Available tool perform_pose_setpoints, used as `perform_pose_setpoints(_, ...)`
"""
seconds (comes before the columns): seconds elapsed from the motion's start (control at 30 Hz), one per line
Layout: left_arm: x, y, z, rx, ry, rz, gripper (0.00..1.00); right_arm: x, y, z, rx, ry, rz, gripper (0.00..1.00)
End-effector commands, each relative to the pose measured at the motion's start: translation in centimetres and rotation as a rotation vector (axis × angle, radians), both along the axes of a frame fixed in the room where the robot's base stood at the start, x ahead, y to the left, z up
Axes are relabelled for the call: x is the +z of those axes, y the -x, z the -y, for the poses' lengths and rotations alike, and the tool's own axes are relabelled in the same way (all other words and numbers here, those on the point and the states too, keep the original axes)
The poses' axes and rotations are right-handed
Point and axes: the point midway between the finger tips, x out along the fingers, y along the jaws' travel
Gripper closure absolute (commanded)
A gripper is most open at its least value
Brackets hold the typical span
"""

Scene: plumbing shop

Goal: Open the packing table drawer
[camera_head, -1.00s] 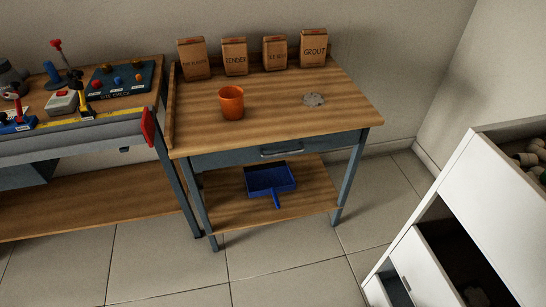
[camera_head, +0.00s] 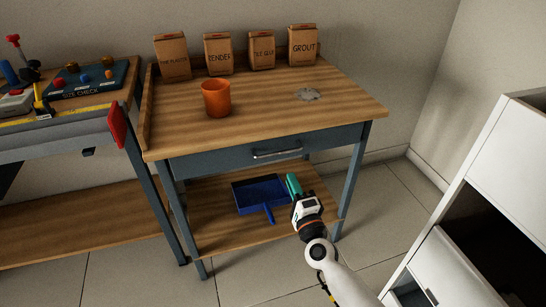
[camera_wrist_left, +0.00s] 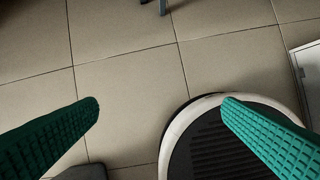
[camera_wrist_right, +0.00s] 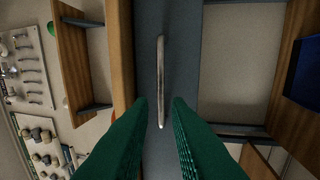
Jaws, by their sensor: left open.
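The packing table (camera_head: 190,135) has a wooden top and a blue-grey drawer (camera_head: 215,163) under it. The drawer is shut, its front flush with the frame. Its silver bar handle (camera_head: 277,153) is bare in the head view. My right gripper (camera_head: 293,184) is below the handle in that view, fingers pointing towards the table. In the right wrist view, the handle (camera_wrist_right: 160,75) lies lengthwise in line with the gap between the green fingers (camera_wrist_right: 161,100), which are apart and empty. My left gripper (camera_wrist_left: 162,103) is open and empty above the floor, outside the head view.
A blue dustpan (camera_head: 260,192) lies on the lower shelf. A workbench (camera_head: 60,140) stands left, a white cabinet (camera_head: 480,210) right. Floor is clear before the table.

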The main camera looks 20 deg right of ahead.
Motion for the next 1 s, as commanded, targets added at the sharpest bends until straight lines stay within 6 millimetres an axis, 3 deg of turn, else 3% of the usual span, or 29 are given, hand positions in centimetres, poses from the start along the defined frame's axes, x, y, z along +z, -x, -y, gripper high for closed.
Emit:
perform_pose_setpoints(0.17, 0.4, 0.1, 0.0, 0.0, -0.001, 0.002, 0.11, 0.6, -2.8, -0.1, 0.0, 0.0, 0.001, 0.83)
perform_pose_setpoints(0.47, 2.8, 0.9, -0.2, 0.001, 0.0, 0.017, 0.11, 1.6, -8.6, -0.3, 0.0, 0.004, -0.001, 0.83)
perform_pose_setpoints(0.53, 2.3, 0.9, -0.2, 0.001, 0.0, 0.014, 0.11, 1.6, -9.6, -0.3, 0.0, 0.004, -0.002, 0.83)
perform_pose_setpoints(0.7, 2.1, 0.9, -0.2, 0.001, 0.0, 0.015, 0.11, 1.9, -10.9, -0.4, 0.0, 0.004, -0.003, 0.83)
perform_pose_setpoints(1.0, 2.1, 0.9, -0.2, 0.001, 0.0, 0.015, 0.11, 2.0, -11.2, -0.4, 0.0, 0.005, -0.004, 0.83)
